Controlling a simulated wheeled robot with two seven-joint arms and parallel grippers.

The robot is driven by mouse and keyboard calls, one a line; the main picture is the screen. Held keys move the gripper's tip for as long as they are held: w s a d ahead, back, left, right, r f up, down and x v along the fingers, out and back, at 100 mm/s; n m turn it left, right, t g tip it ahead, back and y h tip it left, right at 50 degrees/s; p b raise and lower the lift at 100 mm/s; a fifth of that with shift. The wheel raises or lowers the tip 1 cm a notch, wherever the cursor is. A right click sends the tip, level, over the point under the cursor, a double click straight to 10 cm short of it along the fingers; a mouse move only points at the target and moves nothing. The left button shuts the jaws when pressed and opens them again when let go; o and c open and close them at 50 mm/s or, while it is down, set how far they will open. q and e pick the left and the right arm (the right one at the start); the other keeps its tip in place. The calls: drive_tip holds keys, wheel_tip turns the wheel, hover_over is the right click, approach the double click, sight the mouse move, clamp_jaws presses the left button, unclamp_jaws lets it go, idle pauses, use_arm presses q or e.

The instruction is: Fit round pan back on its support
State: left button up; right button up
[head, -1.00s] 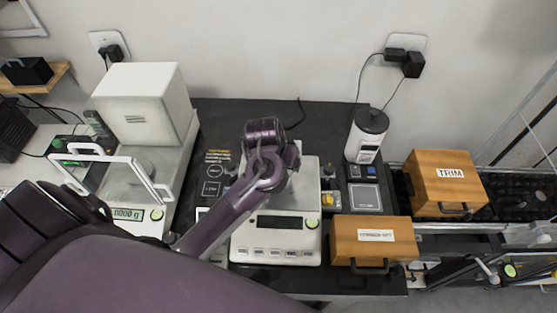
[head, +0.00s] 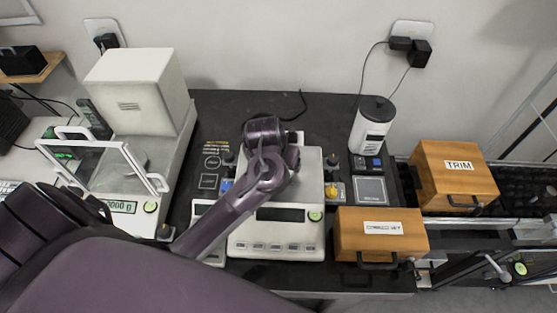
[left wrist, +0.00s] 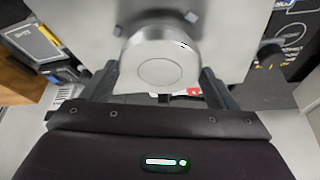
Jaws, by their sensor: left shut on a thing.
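The round pan (left wrist: 160,68) is a silver disc with a fainter inner circle, seen in the left wrist view. My left gripper (left wrist: 159,84) is shut on it, one dark finger on each side. The pan is over the light top of the middle balance (left wrist: 228,42); I cannot tell whether it touches. The balance (head: 245,248) has a dark display and a row of buttons in the head view. There my left arm and wrist cover the pan, the fingertips and the balance's middle. The pan's support is hidden. My right gripper is not in view.
An analytical balance (head: 137,115) with a glass front stands left. Right of the middle balance are a white cylindrical device (head: 373,128), a small grey-plated unit (head: 370,190) and two wooden boxes, one (head: 382,243) in front and one (head: 452,190) marked TRIM. The black table's back is mostly clear.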

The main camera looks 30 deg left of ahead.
use_arm(q)
drive_tip(key=shift+p, duration=0.5)
idle(0.9)
drive_tip(key=shift+f, duration=0.2)
idle(0.3)
drive_tip(key=shift+f+b, duration=0.3)
drive_tip(key=shift+f, duration=0.15)
drive_tip(key=o, duration=1)
drive_tip(key=shift+c, duration=0.2)
drive_tip(key=p+v, duration=0.7)
drive_tip(key=p, duration=0.1)
drive_tip(key=shift+r, duration=0.1)
drive_tip(key=shift+s+r+p, duration=0.2)
drive_tip(key=shift+r+p, duration=0.15)
drive_tip(key=shift+p, duration=0.15)
drive_tip(key=shift+f, duration=0.1)
